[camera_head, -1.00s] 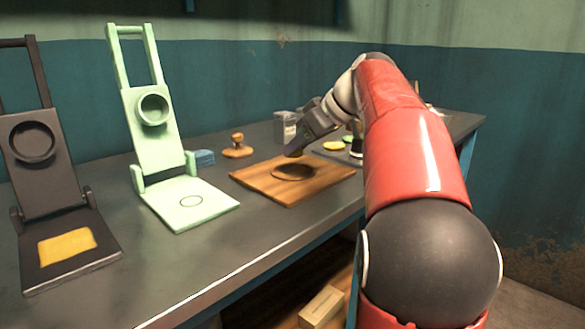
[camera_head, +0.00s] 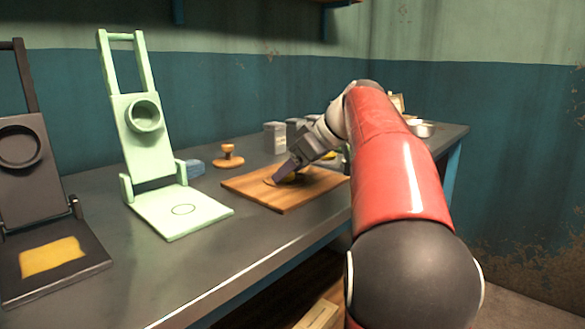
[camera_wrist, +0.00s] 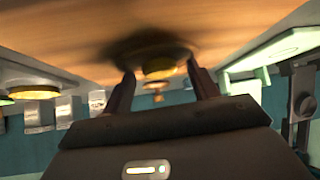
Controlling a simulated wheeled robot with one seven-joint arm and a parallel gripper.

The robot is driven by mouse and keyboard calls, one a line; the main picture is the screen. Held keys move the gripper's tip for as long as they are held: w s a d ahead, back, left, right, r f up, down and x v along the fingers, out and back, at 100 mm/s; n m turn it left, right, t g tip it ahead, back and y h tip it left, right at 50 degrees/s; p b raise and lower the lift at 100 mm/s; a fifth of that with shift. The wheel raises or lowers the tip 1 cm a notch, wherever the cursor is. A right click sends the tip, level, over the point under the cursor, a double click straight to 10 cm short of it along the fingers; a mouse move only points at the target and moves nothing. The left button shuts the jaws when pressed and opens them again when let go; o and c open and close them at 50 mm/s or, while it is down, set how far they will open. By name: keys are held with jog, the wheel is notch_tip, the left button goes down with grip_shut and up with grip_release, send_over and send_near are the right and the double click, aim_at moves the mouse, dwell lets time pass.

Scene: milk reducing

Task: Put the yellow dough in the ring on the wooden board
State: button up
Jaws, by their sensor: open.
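The wooden board (camera_head: 243,187) lies flat on the bench in the head view and fills the top of the wrist view (camera_wrist: 60,28). A round ring (camera_wrist: 138,51) shows on the board in the wrist view, in dark shadow. The yellow dough (camera_wrist: 160,72) is a small lump at the ring, between my fingers; I cannot tell whether it lies fully inside. My gripper (camera_wrist: 157,72) is open, with a finger on each side of the dough. In the head view my gripper (camera_head: 281,173) is low over the board and partly hides the ring and dough.
A pale green press (camera_head: 180,210) and a black press (camera_head: 85,268) with a yellow sheet stand open to the left. Grey canisters (camera_head: 275,138) stand further back.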

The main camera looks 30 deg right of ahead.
jog(key=p+v, duration=0.1)
jog(key=v, duration=1.1)
jog(key=shift+p, duration=0.4)
